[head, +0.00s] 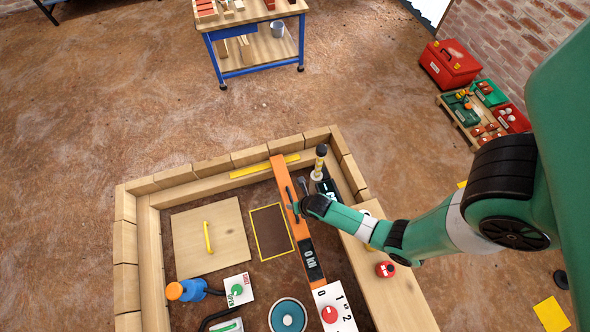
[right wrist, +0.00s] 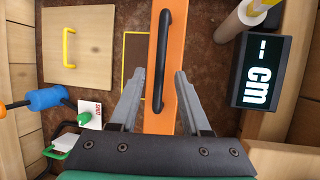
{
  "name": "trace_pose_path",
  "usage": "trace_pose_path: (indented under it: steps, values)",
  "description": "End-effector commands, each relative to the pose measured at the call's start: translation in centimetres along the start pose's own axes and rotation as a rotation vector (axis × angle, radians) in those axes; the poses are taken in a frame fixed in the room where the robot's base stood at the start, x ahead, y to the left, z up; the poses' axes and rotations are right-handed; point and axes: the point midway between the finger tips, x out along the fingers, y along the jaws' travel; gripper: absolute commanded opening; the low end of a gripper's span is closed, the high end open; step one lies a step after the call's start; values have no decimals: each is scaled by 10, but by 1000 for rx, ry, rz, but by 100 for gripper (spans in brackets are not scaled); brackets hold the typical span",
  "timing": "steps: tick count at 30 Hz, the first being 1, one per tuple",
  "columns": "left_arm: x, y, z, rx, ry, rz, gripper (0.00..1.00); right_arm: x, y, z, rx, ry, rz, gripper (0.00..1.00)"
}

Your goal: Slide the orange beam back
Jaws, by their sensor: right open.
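The orange beam (head: 283,190) lies lengthwise inside the wooden frame, with a black handle on top and a "0 kN" display (head: 311,258) near its front end. In the right wrist view the beam (right wrist: 158,112) runs up the middle, and its black handle (right wrist: 163,62) stands along it. My right gripper (head: 296,199) is at the handle in the head view. In the right wrist view its fingers (right wrist: 157,85) are spread apart, one to each side of the beam, with the handle's near end between them. I cannot tell whether they touch anything. My left gripper is not in view.
A yellow-outlined dark rectangle (head: 271,231) lies left of the beam. A wooden panel with a yellow handle (head: 210,238) is farther left. A black "cm" display (right wrist: 266,72) and a post (right wrist: 240,22) stand right of the beam. Wooden walls (head: 245,157) enclose the area.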

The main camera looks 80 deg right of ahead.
Motion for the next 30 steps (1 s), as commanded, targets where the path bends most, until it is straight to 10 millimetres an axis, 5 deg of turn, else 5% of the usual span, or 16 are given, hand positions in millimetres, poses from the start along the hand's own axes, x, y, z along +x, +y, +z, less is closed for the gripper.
trace_pose_path:
  steps: [11, 20, 30]
  values:
    - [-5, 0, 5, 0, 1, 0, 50, 13, 0, 0, 0, -1, 0, 47]
    - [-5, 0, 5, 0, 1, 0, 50, 13, 0, 0, 0, -1, 0, 0]
    - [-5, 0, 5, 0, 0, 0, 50, 13, 0, 0, 0, -1, 0, 0]
